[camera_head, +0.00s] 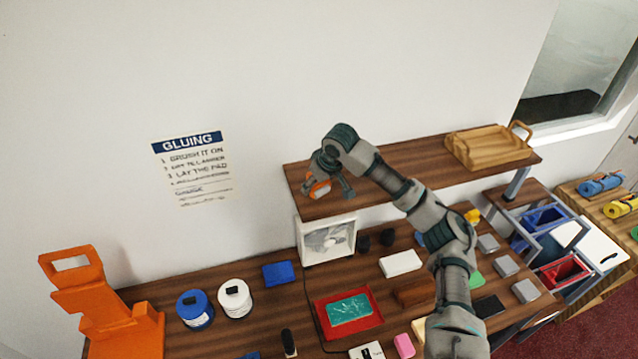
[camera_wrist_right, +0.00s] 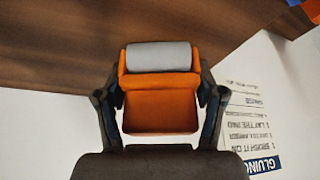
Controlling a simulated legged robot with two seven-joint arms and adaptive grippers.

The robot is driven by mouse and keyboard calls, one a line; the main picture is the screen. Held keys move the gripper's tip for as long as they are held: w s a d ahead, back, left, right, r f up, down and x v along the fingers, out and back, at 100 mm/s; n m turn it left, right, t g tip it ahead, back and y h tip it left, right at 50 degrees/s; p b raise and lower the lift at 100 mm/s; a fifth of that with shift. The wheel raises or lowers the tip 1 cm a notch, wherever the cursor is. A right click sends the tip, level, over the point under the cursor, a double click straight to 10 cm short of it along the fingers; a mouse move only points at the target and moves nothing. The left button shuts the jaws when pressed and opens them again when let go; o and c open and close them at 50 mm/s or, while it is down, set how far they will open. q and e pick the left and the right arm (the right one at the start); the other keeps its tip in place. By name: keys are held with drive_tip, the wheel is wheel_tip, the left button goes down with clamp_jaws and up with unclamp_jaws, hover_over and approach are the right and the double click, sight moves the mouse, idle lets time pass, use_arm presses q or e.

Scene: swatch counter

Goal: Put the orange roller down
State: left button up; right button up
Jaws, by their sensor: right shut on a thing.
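My right gripper (camera_head: 328,191) is at the left end of the raised brown shelf (camera_head: 390,173), shut on the orange roller (camera_head: 319,188). In the right wrist view the orange roller (camera_wrist_right: 160,108) sits between the two fingers of the right gripper (camera_wrist_right: 160,97), its grey cylinder pointing away from the palm. The shelf's wood (camera_wrist_right: 60,45) shows behind it. I cannot tell whether the roller touches the shelf. My left gripper is not in view.
A wooden tray (camera_head: 488,146) stands at the shelf's right end; the shelf between is bare, with my arm across it. Below are a white framed fan (camera_head: 327,240), a red tray (camera_head: 321,310), white (camera_head: 235,298) and blue (camera_head: 194,309) tubs, and an orange stand (camera_head: 95,300).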

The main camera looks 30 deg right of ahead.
drive_tip(key=o, duration=1.3)
drive_tip(key=shift+s+a+f, duration=0.15)
drive_tip(key=shift+f, duration=0.25)
drive_tip(key=shift+s+a+f, duration=0.1)
drive_tip(key=shift+a+f, duration=0.05)
drive_tip(key=shift+f, duration=0.2)
drive_tip(key=shift+w+a, duration=0.1)
drive_tip(key=shift+w, duration=0.25)
drive_tip(key=shift+r, duration=0.35)
drive_tip(key=b+v, duration=0.2)
drive_tip(key=v, duration=1.1)
drive_tip(key=shift+w, duration=0.3)
drive_tip(key=shift+d+r, duration=0.1)
drive_tip(key=shift+d, duration=0.15)
